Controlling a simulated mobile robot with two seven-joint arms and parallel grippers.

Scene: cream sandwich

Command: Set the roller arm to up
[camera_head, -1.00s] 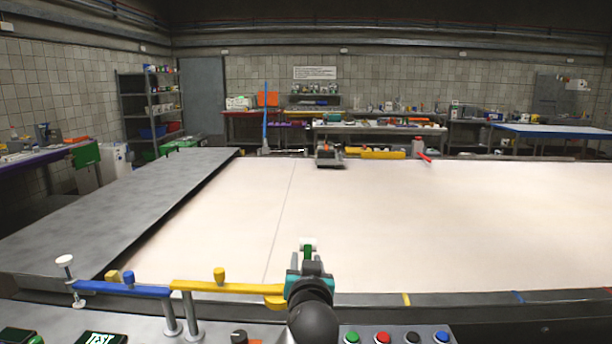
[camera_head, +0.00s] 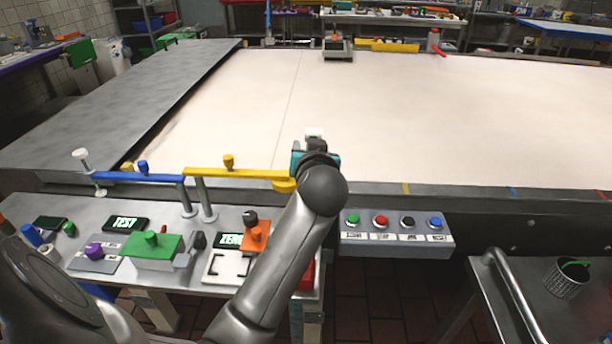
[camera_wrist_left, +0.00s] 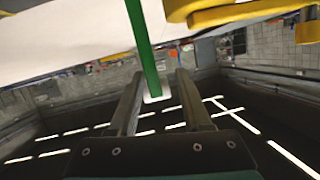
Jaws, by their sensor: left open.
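A green rod with a white end (camera_wrist_left: 146,45) looks like the roller arm; in the left wrist view it comes down from the top and its white end lies between my left fingers. My left gripper (camera_wrist_left: 160,82) is open, with one finger on each side of the rod; contact is not clear. In the head view my left gripper (camera_head: 315,150) is at the near edge of the white table, by the right end of the yellow bar (camera_head: 240,174). Only a white tip (camera_head: 314,133) shows beyond it; the rod is hidden there. My right gripper is not in view.
A blue bar (camera_head: 140,177) continues left from the yellow bar on posts. A control panel with displays and levers (camera_head: 150,245) lies below. A button box (camera_head: 395,232) is right of my arm. The white table top (camera_head: 450,120) is clear nearby.

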